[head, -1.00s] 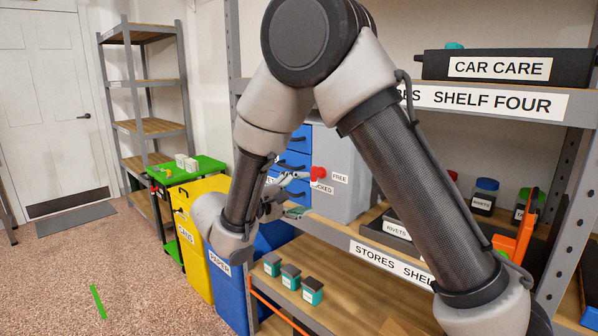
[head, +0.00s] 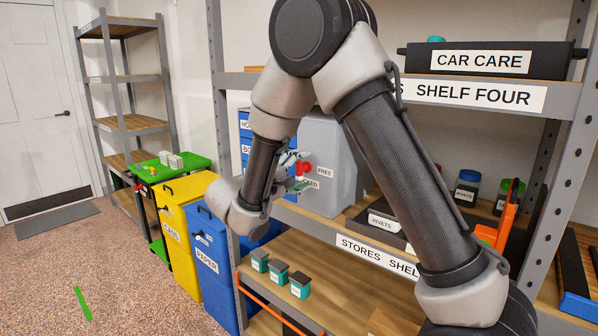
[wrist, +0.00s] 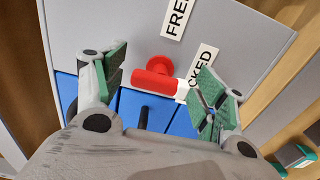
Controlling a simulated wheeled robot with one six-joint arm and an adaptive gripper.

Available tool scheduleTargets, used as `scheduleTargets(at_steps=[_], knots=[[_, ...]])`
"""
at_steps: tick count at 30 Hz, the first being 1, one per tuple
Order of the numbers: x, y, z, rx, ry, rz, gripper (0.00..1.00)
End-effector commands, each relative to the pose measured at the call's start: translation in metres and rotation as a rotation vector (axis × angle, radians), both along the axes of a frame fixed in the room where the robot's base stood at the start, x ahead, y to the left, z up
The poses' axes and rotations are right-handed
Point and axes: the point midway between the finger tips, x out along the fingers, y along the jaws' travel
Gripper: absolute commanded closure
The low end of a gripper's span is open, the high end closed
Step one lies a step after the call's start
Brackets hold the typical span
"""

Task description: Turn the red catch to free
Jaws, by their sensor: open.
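The red catch (wrist: 155,80) is on the grey side panel of a blue-drawered chest (head: 333,165). It also shows in the head view (head: 305,168). In the wrist view its bar points toward the LOCKED label (wrist: 197,72), with the FREE label (wrist: 178,15) farther up. My gripper (wrist: 160,68) is open, with one green-padded finger on each side of the catch in the picture. A clear gap shows on the left; the right finger appears close to the bar's end. I cannot tell whether they touch or how deep the fingers reach.
Below the chest, several small teal-and-grey containers (head: 279,273) stand on a lower shelf (head: 330,310). A yellow bin (head: 186,235) and a blue bin (head: 213,265) stand to the left. Rivet boxes (head: 383,222) lie right of the chest. Floor is open at far left.

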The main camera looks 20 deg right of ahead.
Motion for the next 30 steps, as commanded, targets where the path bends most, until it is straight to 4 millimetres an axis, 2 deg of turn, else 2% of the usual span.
scheduleTargets(at_steps=[6,8,14,23,30], knots=[[0.0004,-0.0004,0.0,0.0,0.0,0.0,0.29],[0.0003,-0.0005,0.0,0.0,0.0,0.0,0.38],[0.0002,-0.0003,0.0,0.0,0.0,0.0,0.74],[0.0002,-0.0003,-0.0002,-0.011,0.018,0.0,0.75],[0.0002,-0.0002,-0.0004,-0.073,0.11,0.0,0.75]])
